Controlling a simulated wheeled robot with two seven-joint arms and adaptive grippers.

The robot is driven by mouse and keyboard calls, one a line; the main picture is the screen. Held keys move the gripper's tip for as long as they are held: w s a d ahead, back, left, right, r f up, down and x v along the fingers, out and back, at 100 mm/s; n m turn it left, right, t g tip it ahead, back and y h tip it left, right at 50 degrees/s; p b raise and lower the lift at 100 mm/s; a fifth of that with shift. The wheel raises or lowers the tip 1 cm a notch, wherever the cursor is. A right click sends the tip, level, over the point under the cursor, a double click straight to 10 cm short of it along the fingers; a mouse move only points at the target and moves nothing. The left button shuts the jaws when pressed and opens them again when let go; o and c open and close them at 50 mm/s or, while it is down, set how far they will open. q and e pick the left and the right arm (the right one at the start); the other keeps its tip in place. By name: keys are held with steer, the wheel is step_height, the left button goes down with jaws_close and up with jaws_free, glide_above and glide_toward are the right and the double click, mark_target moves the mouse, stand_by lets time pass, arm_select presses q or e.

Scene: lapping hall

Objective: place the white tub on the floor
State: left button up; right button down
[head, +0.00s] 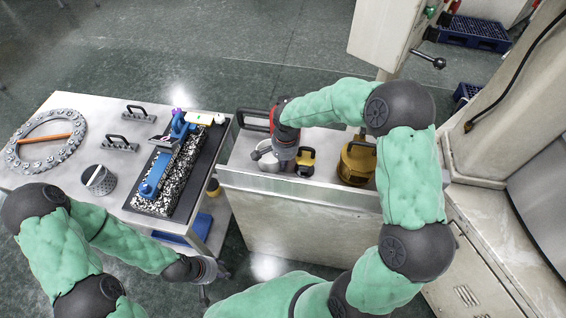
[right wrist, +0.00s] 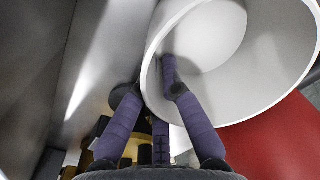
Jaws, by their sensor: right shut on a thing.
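The white tub (right wrist: 240,55) fills the upper right of the right wrist view, its round mouth facing the camera. My right gripper (right wrist: 168,80) is shut on its near wall, with one finger inside the mouth and others outside. In the head view the tub (head: 266,160) is small and partly hidden behind my right gripper (head: 283,158), over the walled top of the grey metal cart. I cannot tell whether the tub touches the surface below it. My left gripper (head: 212,270) hangs low, over the floor in front of the left table, away from the tub; its fingers are unclear.
A brass-coloured pot (head: 357,165) and a small yellow object (head: 306,160) stand on the cart (head: 290,205) beside the tub. The left table (head: 75,180) holds a bolted ring (head: 47,140), a grey cup (head: 98,180) and a speckled block. A machine column stands right. Open floor (head: 230,55) lies behind.

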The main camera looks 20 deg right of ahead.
steer(key=c, duration=1.4)
jaws_free()
steer(key=shift+f, duration=0.1)
